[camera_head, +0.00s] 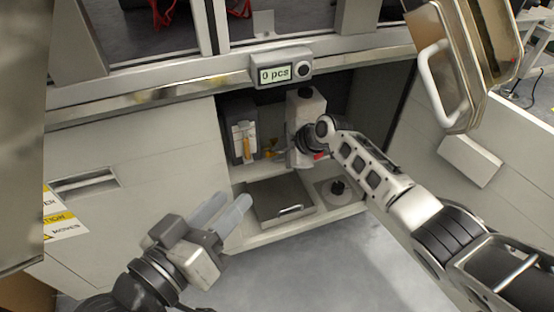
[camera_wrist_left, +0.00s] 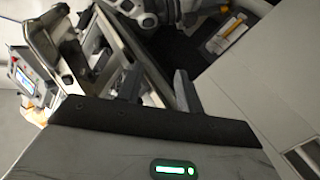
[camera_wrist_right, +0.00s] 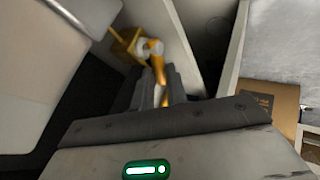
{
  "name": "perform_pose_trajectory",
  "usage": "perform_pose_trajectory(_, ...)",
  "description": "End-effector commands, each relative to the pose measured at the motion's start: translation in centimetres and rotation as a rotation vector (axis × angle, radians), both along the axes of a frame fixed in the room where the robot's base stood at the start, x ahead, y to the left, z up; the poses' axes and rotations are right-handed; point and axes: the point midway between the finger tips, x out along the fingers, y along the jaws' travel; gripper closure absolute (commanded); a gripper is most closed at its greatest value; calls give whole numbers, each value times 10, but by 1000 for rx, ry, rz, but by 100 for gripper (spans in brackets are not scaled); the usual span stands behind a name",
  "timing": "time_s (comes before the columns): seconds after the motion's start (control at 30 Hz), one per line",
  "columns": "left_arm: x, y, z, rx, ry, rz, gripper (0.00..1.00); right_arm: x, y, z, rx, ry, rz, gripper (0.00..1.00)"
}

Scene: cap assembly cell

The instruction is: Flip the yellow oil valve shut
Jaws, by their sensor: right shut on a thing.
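A counter display (camera_head: 281,70) reading "0 pcs" hangs above the compartment. A dark lidded panel with a handle (camera_head: 280,198) lies on the compartment floor, beside a black knob (camera_head: 338,187). The compartment's side walls lie close to my right arm. The floor in front is clear.

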Motion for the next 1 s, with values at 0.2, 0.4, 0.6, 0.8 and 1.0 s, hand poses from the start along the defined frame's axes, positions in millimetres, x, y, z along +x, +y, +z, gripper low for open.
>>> perform_pose_trajectory(0.2,7,1,10,-31,-103,3,64,2,-4,-2,86,26,-1,100)
perform_pose_trajectory(0.4,14,3,23,2,-208,17,64,2,-5,0,119,38,-1,100)
perform_pose_trajectory(0.6,15,4,25,6,-223,20,64,2,-5,1,123,40,-1,100)
perform_pose_trajectory(0.8,15,4,25,7,-223,19,64,2,-5,1,123,41,-1,83)
perform_pose_trajectory(1.0,15,4,25,7,-223,19,64,2,-5,1,123,41,-1,64)
